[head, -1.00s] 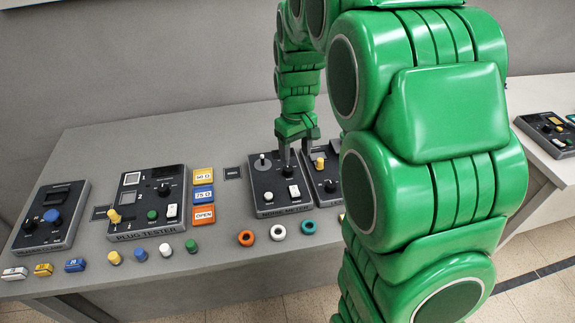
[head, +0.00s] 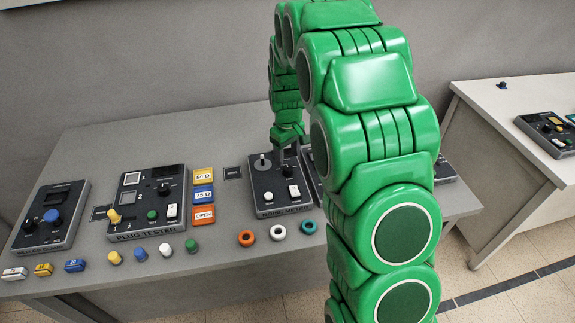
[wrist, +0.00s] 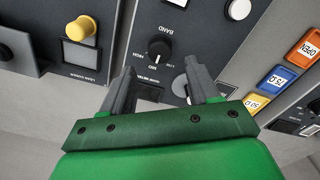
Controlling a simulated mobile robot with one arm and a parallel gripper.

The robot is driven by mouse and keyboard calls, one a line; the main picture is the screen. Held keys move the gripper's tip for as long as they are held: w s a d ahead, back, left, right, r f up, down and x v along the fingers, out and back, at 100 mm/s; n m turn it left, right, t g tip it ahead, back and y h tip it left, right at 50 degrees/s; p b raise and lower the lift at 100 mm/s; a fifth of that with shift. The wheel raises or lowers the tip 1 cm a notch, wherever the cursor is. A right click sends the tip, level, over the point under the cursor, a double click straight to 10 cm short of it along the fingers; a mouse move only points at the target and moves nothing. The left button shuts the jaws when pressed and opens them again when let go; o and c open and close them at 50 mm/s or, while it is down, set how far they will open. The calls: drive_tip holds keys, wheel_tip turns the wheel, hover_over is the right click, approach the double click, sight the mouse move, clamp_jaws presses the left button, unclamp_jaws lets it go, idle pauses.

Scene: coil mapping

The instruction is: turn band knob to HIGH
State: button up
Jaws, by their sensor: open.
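The black band knob (wrist: 159,49) sits on the dark noise meter panel, with the word BAND printed beside it and position labels around it; the wrist view shows this upside down. A small white mark shows on the knob, but I cannot tell which label it points to. My gripper (wrist: 160,69) is open and empty, its two fingers apart with the knob just beyond and between their tips. In the head view my gripper (head: 285,154) is over the back of the noise meter (head: 267,198), and the band knob (head: 288,170) shows just below it.
A grey round disc (head: 262,161) stands beside the knob, close to one finger. A white button (head: 294,191) is nearer the front. A box with a yellow knob (wrist: 81,28) adjoins. The plug tester (head: 145,205) and coloured rings stand on the bench.

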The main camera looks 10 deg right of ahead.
sight(288, 167)
drive_tip(key=shift+f, duration=2.75)
drive_tip(key=c, duration=1)
drive_tip(key=shift+c, duration=0.2)
drive_tip(key=shift+m, duration=0.4)
drive_tip(key=m, duration=0.2)
drive_tip(key=shift+m, duration=0.3)
drive_tip(key=shift+d+m, duration=0.1)
drive_tip(key=shift+m, duration=1.9)
drive_tip(key=shift+r, duration=0.1)
